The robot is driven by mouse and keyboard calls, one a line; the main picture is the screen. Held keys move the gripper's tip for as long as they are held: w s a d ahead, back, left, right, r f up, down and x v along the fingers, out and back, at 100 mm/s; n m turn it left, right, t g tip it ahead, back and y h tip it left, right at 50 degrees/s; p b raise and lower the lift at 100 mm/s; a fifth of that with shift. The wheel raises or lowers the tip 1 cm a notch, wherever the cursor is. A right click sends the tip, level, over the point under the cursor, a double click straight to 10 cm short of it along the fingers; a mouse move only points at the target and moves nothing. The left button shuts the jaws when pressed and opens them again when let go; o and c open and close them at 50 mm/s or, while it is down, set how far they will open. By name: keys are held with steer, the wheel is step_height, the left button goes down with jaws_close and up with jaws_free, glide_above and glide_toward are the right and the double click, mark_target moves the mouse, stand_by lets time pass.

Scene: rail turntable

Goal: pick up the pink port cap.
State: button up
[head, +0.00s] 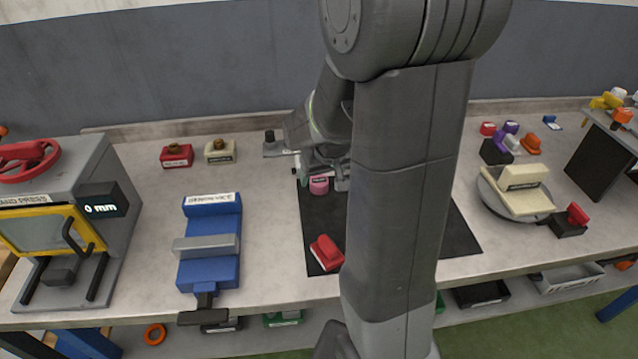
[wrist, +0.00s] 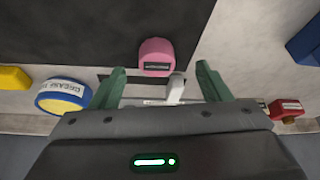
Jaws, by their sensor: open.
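The pink port cap (head: 319,186) stands near the back left edge of the black mat (head: 450,236) in the head view. In the wrist view the pink port cap (wrist: 156,55) has a dark label and lies just beyond the fingertips, roughly centred between them. My gripper (wrist: 160,78) is open, its two green fingers on either side of a gap, and nothing is held in it. In the head view my gripper (head: 322,178) is close to the cap, partly hidden by my arm. I cannot tell its exact height above the mat.
A white piece (wrist: 176,88) lies between the fingers near the cap. A blue and yellow grease tin (wrist: 62,96) is left of the left finger. A red block (head: 326,252) lies on the mat's front. A blue vice (head: 210,240) stands left. A turntable (head: 490,200) stands right.

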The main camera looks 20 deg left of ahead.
mark_target(320, 181)
steer(key=shift+w+p+x, duration=0.2)
steer(key=shift+x, duration=0.85)
steer(key=shift+w+p+x, duration=0.2)
steer(key=shift+w+x, duration=0.05)
steer(key=shift+x, duration=0.8)
steer(key=shift+w+a+f, duration=0.2)
steer(key=shift+a+f, duration=0.1)
steer(key=shift+f, duration=0.25)
steer(key=c, duration=1)
